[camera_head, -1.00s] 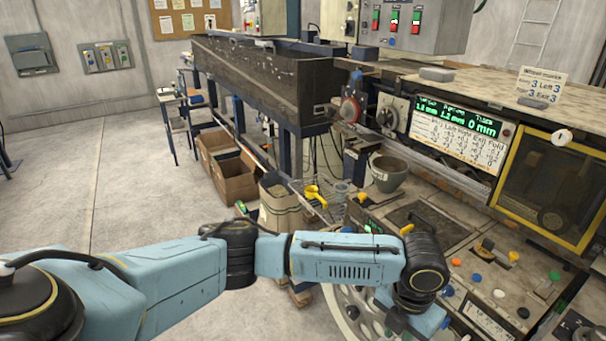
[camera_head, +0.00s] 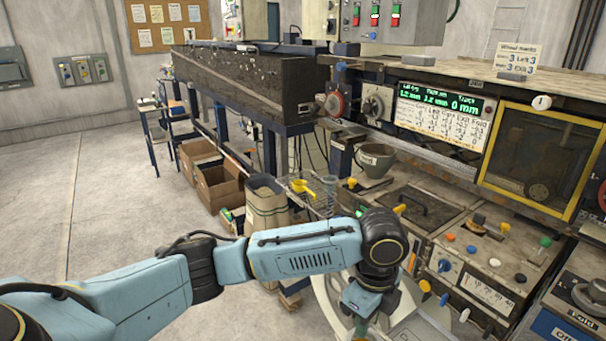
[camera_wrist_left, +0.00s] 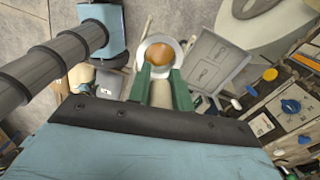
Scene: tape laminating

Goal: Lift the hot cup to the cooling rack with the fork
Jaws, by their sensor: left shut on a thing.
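My left gripper (camera_head: 360,326) hangs below the left wrist at the bottom of the head view. Its green fingers show in the left wrist view (camera_wrist_left: 161,86), shut on a pale, narrow piece (camera_wrist_left: 160,95), likely the fork's handle. Just beyond the fingertips is a round white-rimmed cup (camera_wrist_left: 143,53) with a brown-orange inside, seen from above. Whether it rests on the fork or on something below I cannot tell. The head view does not show this cup; the arm hides that area. The cooling rack cannot be identified for sure. My right gripper is not in view.
A grey pot (camera_head: 374,162) stands on the machine's left end. A wire basket (camera_head: 322,204) with a yellow scoop (camera_head: 304,187) is left of it. A knobbed panel (camera_head: 480,285) lies right of my wrist. Cardboard boxes (camera_head: 222,190) and a sack (camera_head: 267,208) stand on the floor.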

